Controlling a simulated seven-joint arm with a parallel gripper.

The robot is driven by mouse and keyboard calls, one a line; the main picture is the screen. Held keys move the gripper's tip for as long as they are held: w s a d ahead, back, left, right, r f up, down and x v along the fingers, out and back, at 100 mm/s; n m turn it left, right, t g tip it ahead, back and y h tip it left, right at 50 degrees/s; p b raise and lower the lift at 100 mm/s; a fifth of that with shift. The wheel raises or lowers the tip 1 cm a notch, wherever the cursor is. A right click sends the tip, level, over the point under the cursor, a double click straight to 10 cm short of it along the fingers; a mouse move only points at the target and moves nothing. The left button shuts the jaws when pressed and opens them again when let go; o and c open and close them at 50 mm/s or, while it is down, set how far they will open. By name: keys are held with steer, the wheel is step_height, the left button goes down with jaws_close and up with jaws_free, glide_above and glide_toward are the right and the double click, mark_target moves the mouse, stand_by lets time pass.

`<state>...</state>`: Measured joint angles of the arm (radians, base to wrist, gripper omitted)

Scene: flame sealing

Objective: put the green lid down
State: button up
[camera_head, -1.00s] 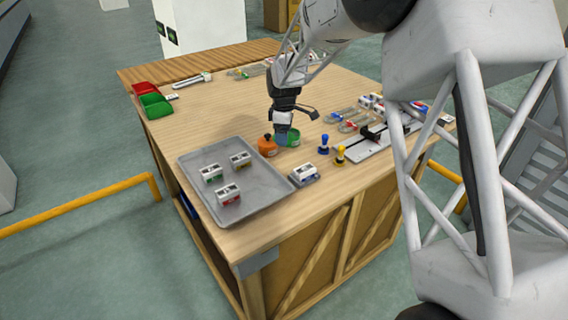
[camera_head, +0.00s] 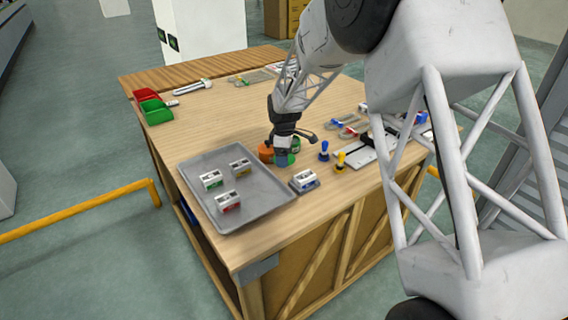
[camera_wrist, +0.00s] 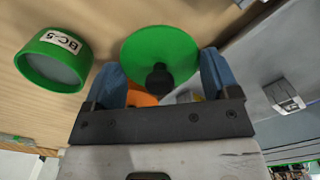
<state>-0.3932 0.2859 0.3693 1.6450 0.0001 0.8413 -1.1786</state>
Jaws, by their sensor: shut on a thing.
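In the wrist view the lid's flat disc shows between and beyond the blue fingertips. The open green pot (camera_wrist: 52,62) labelled BC-5 stands to the left, apart from the lid. In the head view my gripper (camera_head: 282,158) is low over the table, in front of the green pot (camera_head: 296,143) and just right of the orange pot. A green edge of the lid shows at the fingertips. I cannot tell whether the lid touches the table.
The orange pot (camera_head: 265,152) is close on the left of my gripper. A grey tray (camera_head: 255,204) with several small boxes lies to the left. Blue (camera_head: 323,151) and yellow (camera_head: 340,162) handled stamps stand to the right.

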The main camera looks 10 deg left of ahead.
steer(key=shift+f, duration=1.9)
steer(key=shift+f, duration=0.1)
steer(key=o, duration=0.8)
step_height(320, 180, up, 12)
steer(key=shift+r, duration=0.15)
